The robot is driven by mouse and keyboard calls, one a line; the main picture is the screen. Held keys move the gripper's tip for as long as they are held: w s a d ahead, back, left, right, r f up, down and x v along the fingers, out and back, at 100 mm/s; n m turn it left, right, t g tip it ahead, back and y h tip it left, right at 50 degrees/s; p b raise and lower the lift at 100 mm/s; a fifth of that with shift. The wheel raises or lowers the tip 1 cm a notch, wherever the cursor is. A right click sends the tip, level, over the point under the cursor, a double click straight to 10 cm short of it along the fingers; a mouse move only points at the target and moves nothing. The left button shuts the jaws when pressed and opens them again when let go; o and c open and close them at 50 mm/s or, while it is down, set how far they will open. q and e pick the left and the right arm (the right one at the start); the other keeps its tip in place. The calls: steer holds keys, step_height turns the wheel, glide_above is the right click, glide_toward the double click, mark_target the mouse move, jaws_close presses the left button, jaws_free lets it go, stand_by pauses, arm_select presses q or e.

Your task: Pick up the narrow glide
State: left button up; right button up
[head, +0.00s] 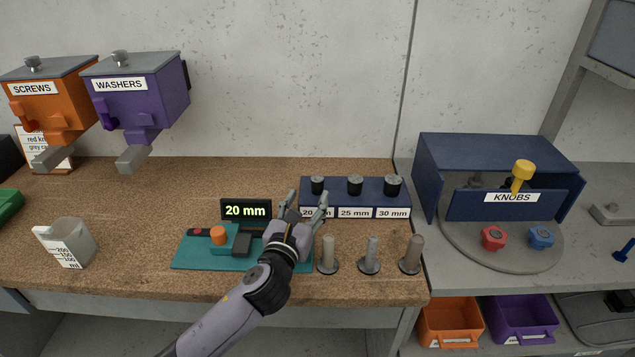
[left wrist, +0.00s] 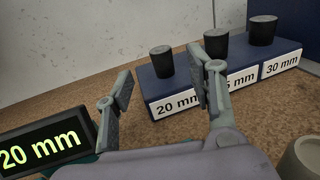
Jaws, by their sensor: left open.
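The narrow glide is a small black plug (head: 318,185) at the left end of a blue rack (head: 330,197), above the label 20 mm. It also shows in the left wrist view (left wrist: 161,62), standing upright on the rack. Two wider black plugs stand to its right, above the 25 mm and 30 mm labels. My left gripper (head: 307,202) is open and empty, in front of the rack's left end. In the left wrist view its fingers (left wrist: 160,88) point towards the rack, with the narrow glide seen between them. My right gripper is out of view.
A teal fixture (head: 190,256) with a display (head: 246,210) reading 20 mm lies beside my left arm. Three grey posts (head: 328,255) stand in front of the rack. A knob turntable (head: 480,255) is at the right, a measuring jug (head: 68,243) at the left.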

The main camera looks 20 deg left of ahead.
mark_target(317, 178)
arm_select(q)
steer(key=w, duration=0.2)
steer(key=shift+w, duration=0.75)
steer(key=w, duration=0.5)
steer(key=shift+w, duration=0.25)
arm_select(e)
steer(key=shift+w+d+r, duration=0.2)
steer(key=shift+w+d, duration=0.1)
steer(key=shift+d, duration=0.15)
arm_select(q)
steer(key=shift+a, duration=0.1)
steer(key=shift+c, duration=0.5)
steer(key=c, duration=1)
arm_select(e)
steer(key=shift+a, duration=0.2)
arm_select(q)
steer(key=shift+r, duration=0.15)
steer(key=shift+r+p, duration=0.3)
steer(key=shift+r, duration=0.25)
step_height(317, 178, up, 19)
steer(key=shift+f+p, duration=0.15)
steer(key=shift+p, duration=0.75)
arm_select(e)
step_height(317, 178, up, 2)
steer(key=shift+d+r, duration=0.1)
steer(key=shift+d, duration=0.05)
